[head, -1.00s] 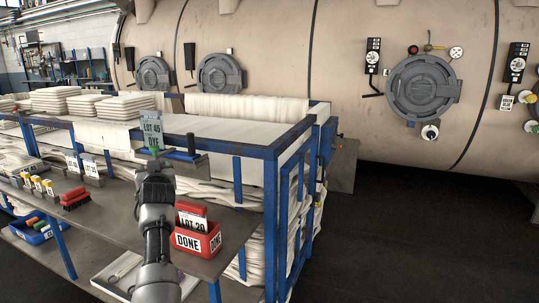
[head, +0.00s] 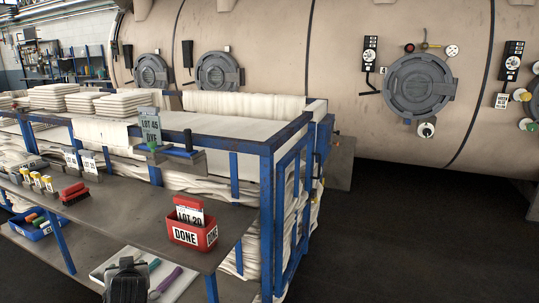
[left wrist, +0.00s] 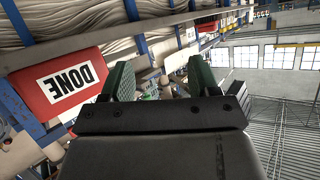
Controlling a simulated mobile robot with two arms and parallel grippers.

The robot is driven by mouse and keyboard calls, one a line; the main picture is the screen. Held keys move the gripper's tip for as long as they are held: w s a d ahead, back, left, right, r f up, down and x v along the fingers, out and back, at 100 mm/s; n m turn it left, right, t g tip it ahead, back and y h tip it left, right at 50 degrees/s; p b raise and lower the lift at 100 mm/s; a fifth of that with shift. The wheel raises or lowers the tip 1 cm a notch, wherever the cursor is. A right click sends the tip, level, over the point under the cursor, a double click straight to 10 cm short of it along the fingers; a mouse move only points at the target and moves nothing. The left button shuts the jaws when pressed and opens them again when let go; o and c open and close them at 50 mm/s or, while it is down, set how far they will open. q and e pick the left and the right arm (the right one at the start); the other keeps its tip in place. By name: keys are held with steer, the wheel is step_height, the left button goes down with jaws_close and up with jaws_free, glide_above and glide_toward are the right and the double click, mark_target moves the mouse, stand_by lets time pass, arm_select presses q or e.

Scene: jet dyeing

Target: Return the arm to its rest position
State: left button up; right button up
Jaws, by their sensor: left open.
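My left gripper (left wrist: 161,78) is open, with two green-padded fingers and nothing between them in the left wrist view. In the head view only a dark part of my left arm (head: 127,283) shows at the bottom edge; which part it is I cannot tell. The LOT 45 DYE tag (head: 150,126) stands upright at the front of the blue cart, apart from my arm. A LOT 20 tag (head: 189,214) stands in the red DONE bin (head: 192,236). That bin also shows at the left of the left wrist view (left wrist: 95,72). My right gripper is out of view.
A blue-framed cart (head: 268,170) with folded white cloth stands behind the grey bench (head: 120,215). A white tray (head: 183,285) with a purple-handled tool lies below the bench top. Dark open floor (head: 420,235) is at the right, before the large beige vessel.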

arm_select(q)
steer(key=s+d+f+m+g+h, duration=0.1)
steer(key=s+d+f+g, duration=0.15)
steer(key=s+f, duration=0.4)
steer(key=s+d+f+m+g+h, duration=0.1)
steer(key=s+d+f+m+h, duration=0.15)
steer(key=s, duration=0.75)
steer(key=s+d+f+m+g+h, duration=0.15)
steer(key=s+d, duration=0.35)
steer(key=s, duration=0.6)
steer(key=s+d+f+m+g+h, duration=0.1)
steer(key=s+d+g+h, duration=0.15)
steer(key=s+d, duration=0.6)
steer(key=s+a+f+g+p, duration=0.1)
steer(key=s+f+p, duration=0.1)
steer(key=f, duration=0.8)
steer(key=s+a+f+g+p, duration=0.1)
steer(key=a+f+p, duration=0.1)
steer(key=f, duration=0.8)
steer(key=s+a+f+p, duration=0.3)
steer(key=s+f, duration=1)
steer(key=s, duration=0.3)
steer(key=shift+s+f+m+g+p, duration=0.3)
steer(key=shift+s+f+g+p, duration=0.1)
steer(key=shift+g, duration=0.05)
steer(key=shift+y, duration=0.25)
